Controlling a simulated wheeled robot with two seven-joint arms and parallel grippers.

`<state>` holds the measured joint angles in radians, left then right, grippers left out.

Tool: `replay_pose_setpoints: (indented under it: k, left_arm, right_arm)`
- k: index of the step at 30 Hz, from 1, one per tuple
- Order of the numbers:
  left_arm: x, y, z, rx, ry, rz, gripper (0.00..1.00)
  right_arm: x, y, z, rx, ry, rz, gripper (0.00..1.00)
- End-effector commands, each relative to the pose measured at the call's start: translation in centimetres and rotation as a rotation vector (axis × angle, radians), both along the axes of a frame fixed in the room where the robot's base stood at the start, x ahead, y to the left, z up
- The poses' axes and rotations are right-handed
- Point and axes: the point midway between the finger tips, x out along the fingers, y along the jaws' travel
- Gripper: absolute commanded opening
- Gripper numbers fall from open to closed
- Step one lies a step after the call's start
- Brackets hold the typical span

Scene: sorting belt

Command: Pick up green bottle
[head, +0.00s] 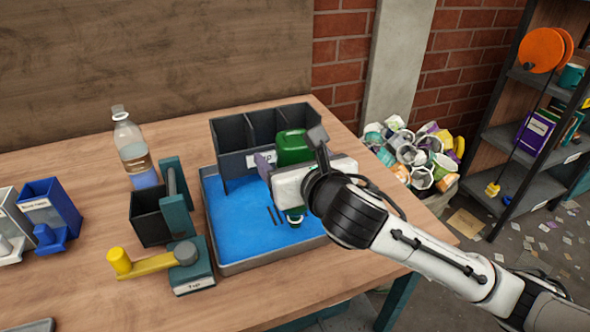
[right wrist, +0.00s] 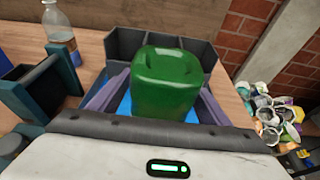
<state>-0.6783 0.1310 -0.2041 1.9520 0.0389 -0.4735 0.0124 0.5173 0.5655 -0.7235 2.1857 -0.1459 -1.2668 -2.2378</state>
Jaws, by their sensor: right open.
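The green bottle (head: 292,148) is a squat, canister-like shape at the back of the blue-floored tray (head: 228,252), in front of the dark bin with compartments. In the right wrist view the bottle (right wrist: 166,85) stands between my right gripper's two fingers. My right gripper (head: 291,154) is open, with one finger on each side of the bottle; I cannot tell whether either touches it. The gripper body hides the bottle's lower part in the head view. My left gripper is not in view.
A dark three-compartment bin (head: 232,132) stands right behind the bottle. A clear bottle (head: 131,146), a teal press-like device (head: 175,200) with a yellow-handled lever (head: 140,265), and a blue box (head: 50,208) stand to the left. A heap of waste (head: 415,155) lies beyond the table's right edge.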

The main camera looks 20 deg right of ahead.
Motion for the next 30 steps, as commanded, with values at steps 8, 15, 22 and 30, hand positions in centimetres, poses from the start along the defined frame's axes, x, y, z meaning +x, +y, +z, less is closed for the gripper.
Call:
replay_pose_setpoints:
  k: [8,15,22,30]
  left_arm:
    - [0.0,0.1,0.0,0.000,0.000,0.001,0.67]
    - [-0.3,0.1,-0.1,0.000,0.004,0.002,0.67]
    - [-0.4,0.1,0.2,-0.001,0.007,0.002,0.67]
    - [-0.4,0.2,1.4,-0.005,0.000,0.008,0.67]
  right_arm:
    - [0.0,0.0,0.1,0.000,-0.001,0.000,0.47]
    - [0.0,0.0,0.1,0.000,-0.001,0.000,0.27]
    - [0.0,0.0,1.3,0.001,-0.005,0.000,0.27]
    - [0.0,0.0,6.7,0.002,-0.007,-0.001,0.27]
